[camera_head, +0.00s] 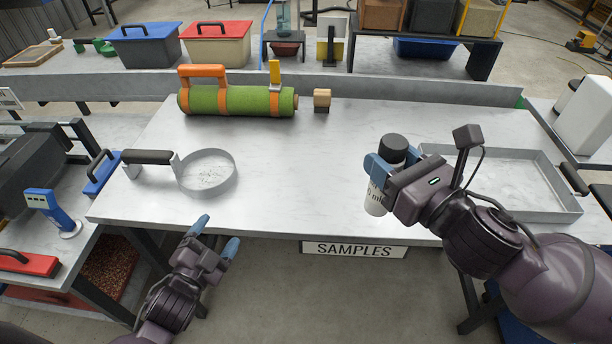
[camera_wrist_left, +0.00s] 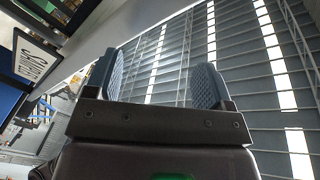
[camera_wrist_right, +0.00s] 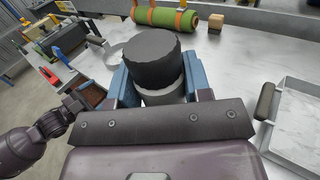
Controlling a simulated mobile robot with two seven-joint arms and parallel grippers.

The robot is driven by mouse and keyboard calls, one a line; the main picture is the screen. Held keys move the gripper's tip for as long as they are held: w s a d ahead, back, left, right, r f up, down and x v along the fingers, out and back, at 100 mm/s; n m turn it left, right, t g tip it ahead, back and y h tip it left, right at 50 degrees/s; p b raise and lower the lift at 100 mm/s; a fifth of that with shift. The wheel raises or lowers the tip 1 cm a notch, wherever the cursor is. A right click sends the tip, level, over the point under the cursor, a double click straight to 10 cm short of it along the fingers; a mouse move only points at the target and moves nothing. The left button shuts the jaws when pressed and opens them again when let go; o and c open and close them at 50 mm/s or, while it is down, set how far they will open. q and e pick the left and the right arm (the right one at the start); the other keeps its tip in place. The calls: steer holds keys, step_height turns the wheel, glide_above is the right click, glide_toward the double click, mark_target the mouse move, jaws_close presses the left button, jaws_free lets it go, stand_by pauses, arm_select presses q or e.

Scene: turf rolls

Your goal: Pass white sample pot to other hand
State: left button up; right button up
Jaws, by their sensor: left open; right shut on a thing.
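The white sample pot (camera_head: 376,199) has a black lid and a printed label. My right gripper (camera_head: 384,170) is shut on it and holds it upright near the table's front edge, right of centre. In the right wrist view the pot's black lid (camera_wrist_right: 153,58) stands between the blue fingers, which hide much of the white body. My left gripper (camera_head: 214,236) is open and empty, in front of the table's front edge, left of and lower in the picture than the pot. In the left wrist view the blue fingers (camera_wrist_left: 155,80) are apart with nothing between them.
A round metal sieve (camera_head: 208,172) with a black handle lies on the table's left. A green turf roll (camera_head: 238,101) with orange straps lies at the back, beside a wooden block (camera_head: 322,99). A shallow metal tray (camera_head: 545,200) sits right. The table's middle is clear.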

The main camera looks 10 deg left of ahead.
arm_select(q)
steer(key=w+d+r+m+g+h, duration=0.2)
steer(key=d+r+m+g+h, duration=0.35)
steer(key=m, duration=0.85)
steer(key=w+d+r+m+g+h, duration=0.25)
steer(key=d+r+m+h, duration=0.45)
steer(key=r+m+h, duration=0.5)
steer(key=d+m+g+y, duration=0.1)
steer(key=d+m+g, duration=0.2)
steer(key=d+m, duration=0.2)
steer(key=d+f+m+g, duration=0.1)
steer(key=d+m+g, duration=0.2)
steer(key=d+m, duration=0.3)
steer(key=d+m+g+y, duration=0.1)
steer(key=d+m+g, duration=0.2)
steer(key=d+m, duration=0.2)
steer(key=shift+s+d+f+m+g+y, duration=0.1)
steer(key=shift+d+f+m+g+y, duration=0.1)
steer(key=shift+d, duration=0.15)
steer(key=shift+s+d+f+m+g+y, duration=0.1)
steer(key=shift+d+g+y, duration=0.1)
steer(key=shift+d, duration=0.1)
